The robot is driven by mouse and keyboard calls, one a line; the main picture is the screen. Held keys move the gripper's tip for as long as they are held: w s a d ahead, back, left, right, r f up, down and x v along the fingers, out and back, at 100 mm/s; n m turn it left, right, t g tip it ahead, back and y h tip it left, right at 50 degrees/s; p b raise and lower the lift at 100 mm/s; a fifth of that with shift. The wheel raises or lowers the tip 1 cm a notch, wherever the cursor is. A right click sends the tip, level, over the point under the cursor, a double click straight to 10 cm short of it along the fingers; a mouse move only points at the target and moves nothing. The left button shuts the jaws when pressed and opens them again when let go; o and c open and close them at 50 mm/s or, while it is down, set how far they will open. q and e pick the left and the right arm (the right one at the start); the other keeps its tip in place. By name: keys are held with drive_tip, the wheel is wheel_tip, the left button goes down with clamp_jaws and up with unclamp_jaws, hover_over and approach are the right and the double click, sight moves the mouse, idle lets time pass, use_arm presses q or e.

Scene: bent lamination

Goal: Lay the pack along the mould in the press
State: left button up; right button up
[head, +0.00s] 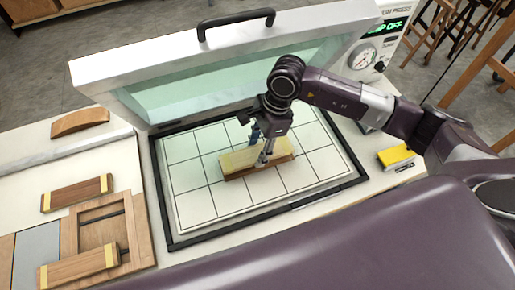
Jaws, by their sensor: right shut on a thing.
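The press bed (190,205) is a pale board with a dark grid, under a raised lid. The mould (238,176) shows as a brown wooden edge near the middle of the bed. The pack (236,160), a pale yellow strip, lies over the mould and runs the same way, slightly tilted in the picture. My right gripper (260,158) points down over the middle of the pack, shut on it. The fingers hide part of the pack, and I cannot tell how closely it sits against the mould. My left gripper is not in view.
The clear lid (215,88) stands open behind the bed, with a black handle. At left are a curved wooden piece (80,122), two yellow-ended wooden blocks (77,192) and a wooden frame. A yellow block (396,155) lies right of the press, near the control box (372,58).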

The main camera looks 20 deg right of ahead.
drive_tip(key=shift+s+f+b, duration=0.2)
drive_tip(key=shift+f+b, duration=0.1)
drive_tip(key=shift+f, duration=0.1)
idle(0.3)
drive_tip(key=o, duration=1.3)
drive_tip(key=shift+w, duration=0.15)
drive_tip(key=shift+r, duration=0.2)
drive_tip(key=v, duration=1.1)
drive_tip(key=shift+r, duration=0.3)
drive_tip(key=shift+d, duration=0.1)
